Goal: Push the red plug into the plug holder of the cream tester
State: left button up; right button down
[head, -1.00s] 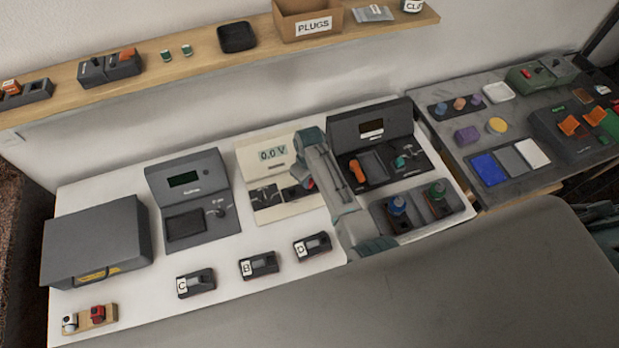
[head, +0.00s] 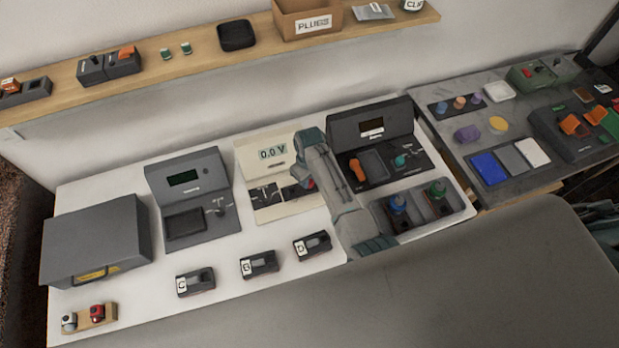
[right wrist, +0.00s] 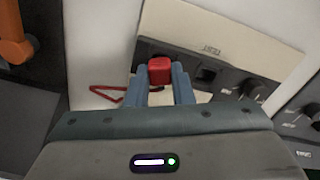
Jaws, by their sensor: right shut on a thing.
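The cream tester (head: 263,155) stands on the white bench and its display reads 0.0 V. My right gripper (right wrist: 160,84) is shut on the red plug (right wrist: 159,70), which sticks out between the fingertips. In the head view my right arm covers part of the tester, and only a bit of red shows by the gripper. My left gripper is not in view.
A dark tester (head: 370,133) with an orange lever (head: 357,170) stands close on the right. A grey device (head: 185,178) stands left. Several small labelled units, such as the one marked D (head: 312,244), lie in front. Knobs (right wrist: 252,88) sit right of the opening.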

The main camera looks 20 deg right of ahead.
aim_at(310, 181)
jog(key=shift+f, duration=0.1)
jog(key=c, duration=0.9)
grip_release()
jog(key=shift+r, duration=0.25)
jog(key=shift+r, duration=1.3)
jog(key=shift+r, duration=0.1)
jog(key=shift+r, duration=2.9)
